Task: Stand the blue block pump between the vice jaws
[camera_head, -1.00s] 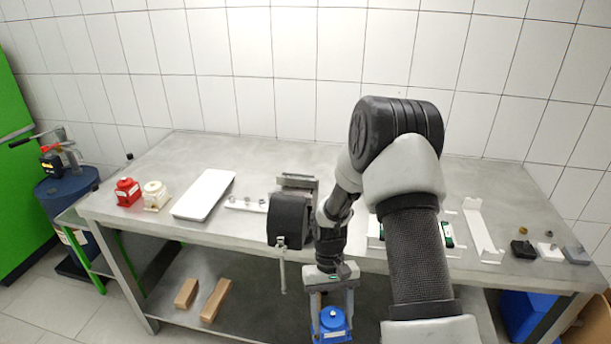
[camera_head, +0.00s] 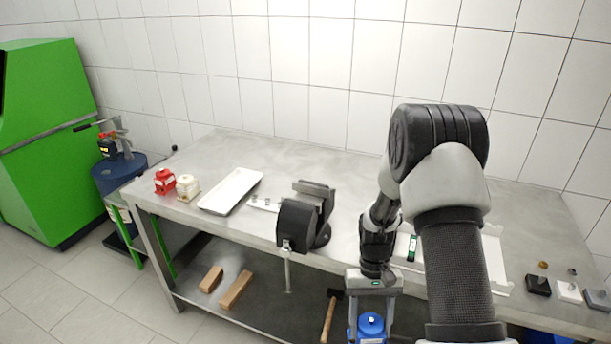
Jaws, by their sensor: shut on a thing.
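The blue block pump (camera_head: 371,326) is in my gripper (camera_head: 370,312), low at the bottom of the view in front of the table's front edge. The fingers are on both sides of the pump, shut on it. The pump looks upright; its lower part is cut off by the picture edge. The dark bench vice (camera_head: 297,226) is mounted at the table's front edge, up and to the left of my gripper. Its jaws (camera_head: 313,188) are at its top, with nothing seen between them. The gap between the jaws is hard to judge from here.
A red pump (camera_head: 165,182), a cream pump (camera_head: 188,188) and a white tray (camera_head: 231,190) stand left of the vice on the grey table (camera_head: 262,150). Small blocks (camera_head: 568,291) lie at the right end. Wooden blocks and a hammer (camera_head: 329,318) lie on the lower shelf.

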